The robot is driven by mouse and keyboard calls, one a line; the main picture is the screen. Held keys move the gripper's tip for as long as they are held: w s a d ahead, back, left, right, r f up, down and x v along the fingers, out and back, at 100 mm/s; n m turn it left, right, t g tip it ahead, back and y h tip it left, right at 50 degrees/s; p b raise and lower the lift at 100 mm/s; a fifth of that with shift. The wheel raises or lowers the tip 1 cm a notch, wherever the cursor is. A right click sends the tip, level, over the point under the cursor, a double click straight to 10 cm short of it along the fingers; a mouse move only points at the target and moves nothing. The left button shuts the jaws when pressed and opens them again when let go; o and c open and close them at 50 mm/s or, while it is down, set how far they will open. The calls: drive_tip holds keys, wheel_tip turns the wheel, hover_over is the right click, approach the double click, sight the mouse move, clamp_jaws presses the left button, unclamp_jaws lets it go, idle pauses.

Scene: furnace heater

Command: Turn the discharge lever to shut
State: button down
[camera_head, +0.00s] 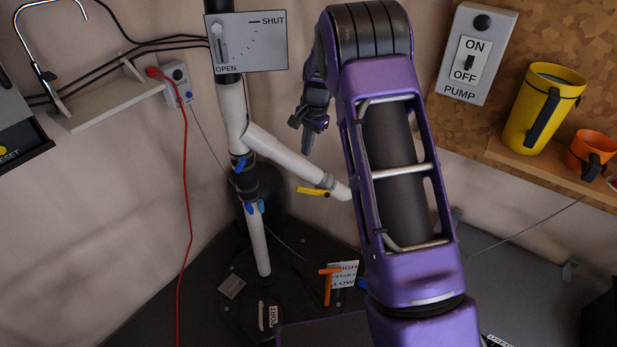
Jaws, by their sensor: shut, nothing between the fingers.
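A grey panel (262,50) marked SHUT at upper right and OPEN at lower left is mounted at the top of the pipe column. A light grey lever (219,42) stands nearly upright on its left side, above the OPEN mark, away from the SHUT mark. No label reading "discharge" can be made out. My purple gripper (308,138) is shut and empty, pointing down. In the picture it is below and right of the panel, apart from the lever. A yellow handle (313,191) sits on the branch pipe below my gripper.
The white pipe (233,110) and its branch run left of my arm. A PUMP switch box (470,60) is at upper right. A yellow mug (542,105) and an orange cup (590,155) stand on a shelf. A red cable (188,200) hangs at left.

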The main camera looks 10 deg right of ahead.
drive_tip(key=s+d+n+t, duration=0.1)
drive_tip(key=d+n, duration=0.1)
drive_tip(key=n, duration=0.3)
drive_tip(key=n+t, duration=0.1)
drive_tip(key=n, duration=0.4)
approach(307, 188)
drive_tip(key=p+x, duration=0.1)
drive_tip(key=x, duration=0.4)
drive_tip(key=shift+w+d, duration=0.15)
drive_tip(key=shift+a+f, duration=0.25)
drive_tip(key=shift+f, duration=0.3)
